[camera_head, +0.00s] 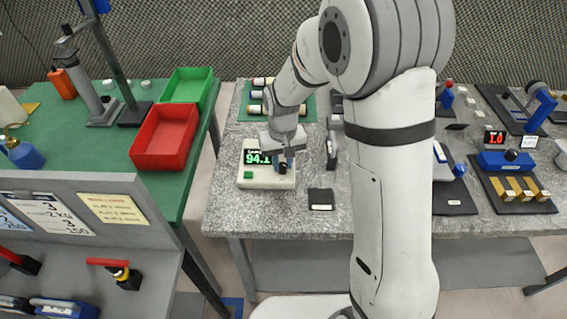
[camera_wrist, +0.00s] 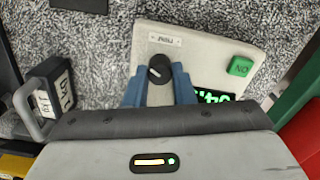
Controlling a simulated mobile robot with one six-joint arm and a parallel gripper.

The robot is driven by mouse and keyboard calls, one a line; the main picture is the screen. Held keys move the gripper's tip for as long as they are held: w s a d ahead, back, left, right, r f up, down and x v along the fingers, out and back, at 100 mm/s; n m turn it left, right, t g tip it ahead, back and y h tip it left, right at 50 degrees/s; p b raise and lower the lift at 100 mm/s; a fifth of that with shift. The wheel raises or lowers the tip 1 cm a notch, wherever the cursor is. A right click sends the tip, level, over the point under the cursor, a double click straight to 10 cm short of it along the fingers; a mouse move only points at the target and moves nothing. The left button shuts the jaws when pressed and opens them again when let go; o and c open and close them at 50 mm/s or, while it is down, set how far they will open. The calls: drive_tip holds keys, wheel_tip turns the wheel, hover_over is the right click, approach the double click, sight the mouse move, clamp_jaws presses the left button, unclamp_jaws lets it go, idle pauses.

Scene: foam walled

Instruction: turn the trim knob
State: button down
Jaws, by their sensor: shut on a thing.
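The trim knob (camera_wrist: 159,69) is a round black knob with a light pointer line, on the sloping cream face of a small box (camera_head: 254,182). My gripper (camera_wrist: 159,80) has its blue fingers on either side of the knob, shut on it. In the head view my gripper (camera_head: 285,162) comes down over the right part of the box. The box has a green lit display (camera_head: 254,154) reading about 94, its last part hidden by my gripper. A green button (camera_wrist: 241,66) sits beside the knob, and a small label (camera_wrist: 165,39) lies near the box edge.
A black pad (camera_head: 321,198) lies right of the box. A dark block with a handle (camera_wrist: 57,88) stands close to my gripper. Red (camera_head: 165,136) and green (camera_head: 188,88) trays sit on the green table at left. Speckled bench top is clear in front of the box.

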sight(282, 164)
drive_tip(key=shift+n, duration=0.7)
drive_tip(key=c, duration=1.2)
unclamp_jaws()
wheel_tip(282, 164, up, 8)
drive_tip(key=shift+f+b, duration=0.1)
drive_tip(key=shift+b, duration=0.4)
